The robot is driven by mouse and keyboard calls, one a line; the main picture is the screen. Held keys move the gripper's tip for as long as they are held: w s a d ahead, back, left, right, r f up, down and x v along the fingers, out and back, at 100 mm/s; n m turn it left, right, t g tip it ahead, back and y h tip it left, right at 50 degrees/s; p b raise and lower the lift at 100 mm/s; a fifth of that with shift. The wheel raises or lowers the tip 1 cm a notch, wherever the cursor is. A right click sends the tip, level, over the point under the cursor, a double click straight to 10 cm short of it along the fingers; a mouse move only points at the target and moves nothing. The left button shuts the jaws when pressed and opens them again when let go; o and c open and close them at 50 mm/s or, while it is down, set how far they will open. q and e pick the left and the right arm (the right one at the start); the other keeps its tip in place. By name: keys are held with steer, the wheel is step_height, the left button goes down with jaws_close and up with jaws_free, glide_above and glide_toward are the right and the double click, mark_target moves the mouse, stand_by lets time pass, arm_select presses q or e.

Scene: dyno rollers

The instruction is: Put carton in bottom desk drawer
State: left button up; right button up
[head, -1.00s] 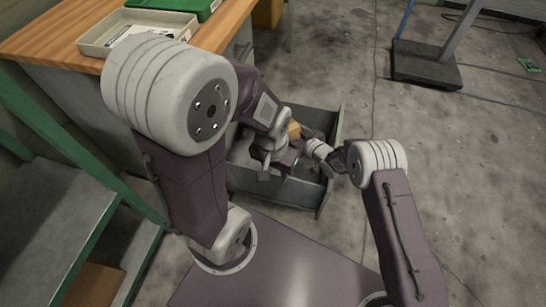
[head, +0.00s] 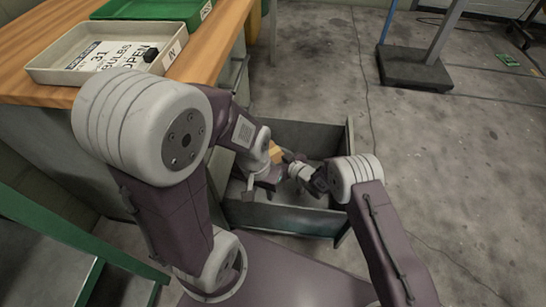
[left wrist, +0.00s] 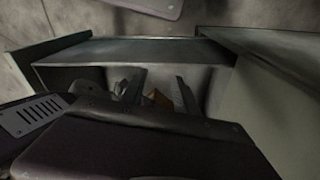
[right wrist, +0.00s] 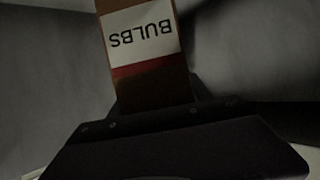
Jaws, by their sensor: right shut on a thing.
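The carton (right wrist: 140,40) is a brown box with a white BULBS label. My right gripper (head: 288,158) is shut on it, and the carton fills the space ahead of that gripper in the right wrist view. In the head view a small orange-brown part of the carton (head: 275,150) shows inside the open grey desk drawer (head: 285,218); the arms hide the rest. My left gripper (head: 262,188) is in the drawer, below and left of the right one. Its two fingers stand apart in the left wrist view (left wrist: 158,90), with a brown patch beyond them.
The wooden desk (head: 225,40) stands at the upper left. A cream tray (head: 45,75) labelled IN and a green tray (head: 150,10) are on it. A green-framed step (head: 80,240) is at lower left.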

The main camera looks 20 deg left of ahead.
steer(key=shift+r, duration=0.25)
steer(key=shift+f+b, duration=0.5)
steer(key=shift+f, duration=0.2)
steer(key=o, duration=1.7)
steer(key=shift+c, duration=0.2)
steer(key=shift+r, duration=0.1)
